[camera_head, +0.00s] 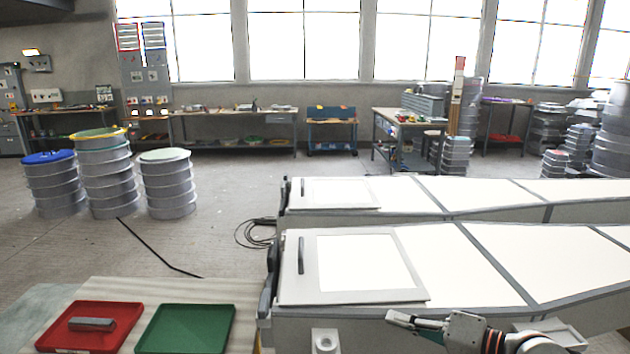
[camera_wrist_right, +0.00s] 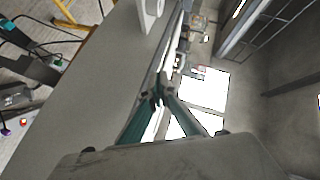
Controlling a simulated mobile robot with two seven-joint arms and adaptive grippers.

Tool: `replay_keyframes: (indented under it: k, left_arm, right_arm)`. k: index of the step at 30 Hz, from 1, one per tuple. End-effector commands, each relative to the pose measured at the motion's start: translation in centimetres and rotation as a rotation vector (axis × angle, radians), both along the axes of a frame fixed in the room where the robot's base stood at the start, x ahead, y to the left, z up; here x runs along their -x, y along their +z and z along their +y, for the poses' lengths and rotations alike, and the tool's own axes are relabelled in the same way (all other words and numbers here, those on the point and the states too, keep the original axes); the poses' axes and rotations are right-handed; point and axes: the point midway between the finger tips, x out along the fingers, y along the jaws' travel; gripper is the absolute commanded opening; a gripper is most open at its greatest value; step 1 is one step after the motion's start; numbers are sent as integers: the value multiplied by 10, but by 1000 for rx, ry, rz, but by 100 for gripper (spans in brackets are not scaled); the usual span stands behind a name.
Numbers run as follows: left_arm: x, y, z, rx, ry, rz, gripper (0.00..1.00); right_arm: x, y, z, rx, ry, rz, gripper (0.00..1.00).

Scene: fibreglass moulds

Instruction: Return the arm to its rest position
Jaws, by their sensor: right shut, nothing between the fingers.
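My right gripper (camera_head: 390,317) comes in from the bottom right of the head view and points left, in front of the near white mould (camera_head: 480,262). Its fingers are shut and hold nothing. In the right wrist view the two fingertips (camera_wrist_right: 156,97) meet near the middle, beside a long grey surface. My left gripper is not in view.
A red tray (camera_head: 122,318) holding a grey block (camera_head: 91,324) and an empty green tray (camera_head: 186,328) lie at the lower left. A second mould (camera_head: 400,197) stands behind the near one. Drums (camera_head: 108,185) stand at left; the floor between is mostly clear, with cables.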

Motion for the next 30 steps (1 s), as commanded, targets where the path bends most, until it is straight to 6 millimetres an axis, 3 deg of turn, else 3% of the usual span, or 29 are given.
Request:
replay_keyframes:
  k: [3,6,10,14,18,24,30]
  left_arm:
    - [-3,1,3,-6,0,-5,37]
    - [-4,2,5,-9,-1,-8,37]
    - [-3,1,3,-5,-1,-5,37]
    - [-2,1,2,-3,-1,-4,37]
    - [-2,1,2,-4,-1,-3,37]
    - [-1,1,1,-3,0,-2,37]
    - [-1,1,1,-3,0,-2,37]
  right_arm:
    - [32,-35,23,177,64,-93,0]
    - [58,-66,32,366,108,-185,0]
    - [92,-105,27,670,145,-296,0]
    - [122,-136,-8,1009,157,-345,0]
    - [155,-154,-61,1332,171,-305,0]
    - [198,-160,-124,1625,204,-190,0]
    - [235,-157,-169,1809,245,-69,0]
